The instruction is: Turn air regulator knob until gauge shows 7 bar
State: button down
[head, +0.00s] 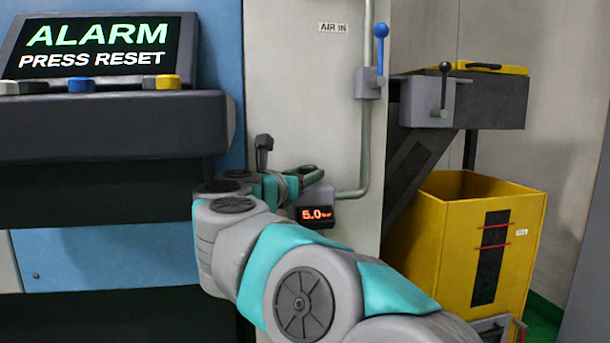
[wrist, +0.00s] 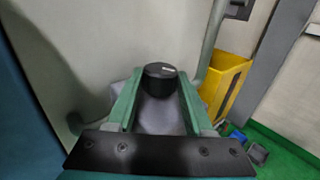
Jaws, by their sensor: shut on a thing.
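The air regulator's knob (wrist: 160,75) is black and round, and in the wrist view it sits between the fingertips of my gripper (wrist: 160,88). The gripper is shut on the knob. The regulator's grey body (wrist: 155,113) shows between the fingers in the wrist view. The digital gauge (head: 317,216) below the regulator reads 5.0 bar in red digits.
A pipe (head: 365,140) runs up from the regulator to a blue-handled valve (head: 380,50) beside the "AIR IN" label (head: 333,27). A yellow bin (head: 425,225) stands at the right. A screen (head: 100,45) at upper left reads "ALARM PRESS RESET".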

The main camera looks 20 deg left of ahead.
jog(key=shift+r, duration=0.2)
jog(key=shift+c, duration=1.4)
grip_release()
jog(key=shift+f, duration=0.15)
jog(key=shift+d+y, duration=0.1)
jog(key=shift+y, duration=0.3)
